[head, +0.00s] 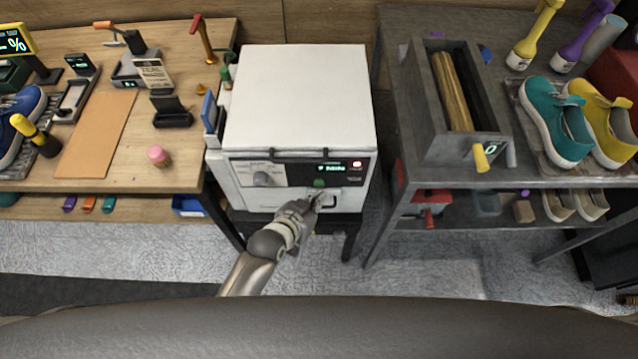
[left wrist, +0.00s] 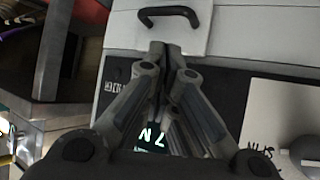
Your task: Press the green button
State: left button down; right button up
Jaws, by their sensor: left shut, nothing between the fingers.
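The green button (head: 319,183) sits on the front of a white box-shaped machine (head: 300,100), below a lit display (head: 332,167). My left gripper (head: 317,195) is shut and empty, with its tips just below the button in the head view. I cannot tell whether they touch it. In the left wrist view the closed fingers (left wrist: 166,48) point at the machine's front, near a white panel (left wrist: 190,38) with a black handle (left wrist: 168,14). The button does not show there. My right gripper is not in view.
A knob (head: 261,179) is on the panel left of the button. A wooden bench (head: 110,165) with tools and a pink item (head: 157,155) stands left. A dark grey table (head: 400,70) with a bin (head: 455,150) and teal (head: 553,120) and yellow shoes stands right.

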pick_arm(q)
jog(key=s+p, duration=0.2)
jog(key=s, duration=0.3)
dwell(0.9)
jog(key=s+a+f+n+g+y+b, duration=0.1)
jog(key=s+a+f, duration=0.2)
jog(key=f, duration=0.5)
jog(key=s+a+f+g+y+b, duration=0.1)
jog(key=s+a+f, duration=0.25)
jog(key=f, duration=0.35)
jog(key=s+a+f+n+g+y+b, duration=0.1)
jog(key=s+a+f+g, duration=0.1)
jog(key=s+a+f, duration=0.3)
jog(key=s+a+f+g+y+b, duration=0.1)
jog(key=s+a+f+g, duration=0.1)
jog(key=s+a+f, duration=0.3)
jog(key=s+a+f+n+g+y+b, duration=0.1)
jog(key=s+a+f, duration=0.5)
jog(key=s, duration=0.8)
notch_tip(320, 180, down, 4)
jog(key=shift+s+r+n+g+y, duration=0.1)
jog(key=shift+s+n+g+y, duration=0.25)
jog(key=shift+g, duration=0.25)
